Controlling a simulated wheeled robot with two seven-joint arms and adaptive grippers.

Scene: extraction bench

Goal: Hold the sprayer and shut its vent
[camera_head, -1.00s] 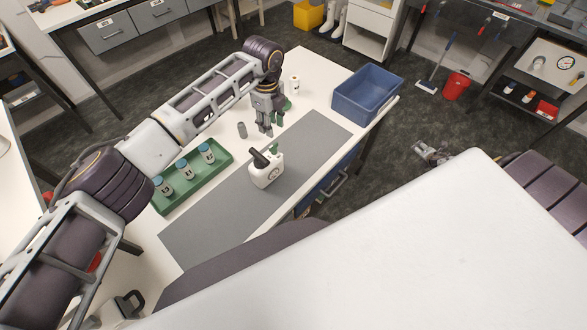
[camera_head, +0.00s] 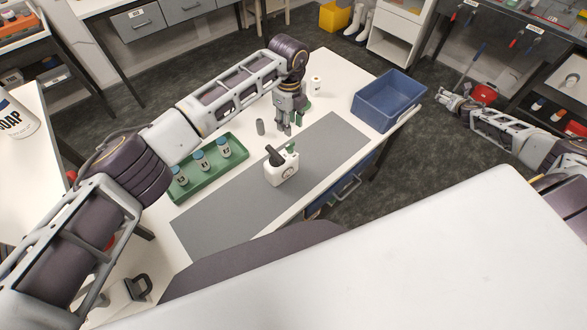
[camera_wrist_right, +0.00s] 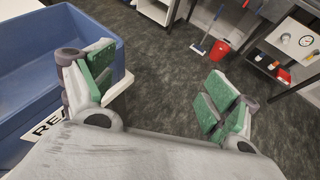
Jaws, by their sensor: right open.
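The sprayer (camera_head: 281,173), a small white bottle with a dark lever and a green part on top, stands upright on the grey mat (camera_head: 215,225). Its vent is too small to make out. My left gripper (camera_head: 293,122) points down over the table behind the sprayer, apart from it. It looks open, with a green pad showing and nothing seen between its fingers. My right gripper (camera_head: 446,97) is out past the table's right edge, beyond the blue bin. In the right wrist view it (camera_wrist_right: 155,90) is open and empty, its green pads wide apart.
A green tray (camera_head: 232,170) with 3 blue-capped vials lies left of the sprayer. A grey cylinder (camera_head: 260,127) and a white bottle (camera_head: 316,85) stand near my left gripper. The blue bin (camera_head: 384,112) sits at the table's right end. The mat is otherwise clear.

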